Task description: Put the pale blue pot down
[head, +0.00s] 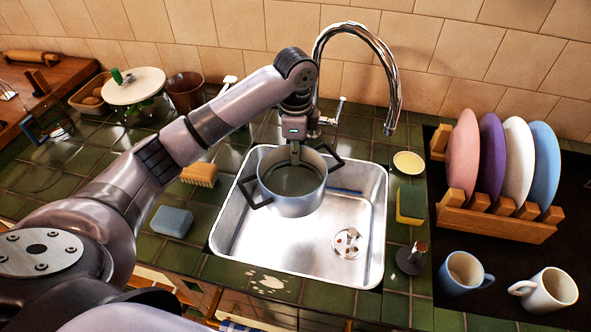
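The pale blue pot (292,205) is upright over the back left part of the steel sink basin (300,255). It has two dark angular handles and looks empty inside. My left gripper (295,155) points down at the pot's far rim and appears shut on it, one finger showing inside the wall. The outer finger is hidden. I cannot tell for sure whether the pot's bottom touches the basin floor. My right gripper is not in view.
The tap (390,75) arches behind the basin. Right of it are a small bowl (408,163), a sponge (411,203), a plate rack (490,222) and two mugs (545,291). A blue sponge (171,221) and a brush (199,174) lie left. The basin's front right is free around the drain.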

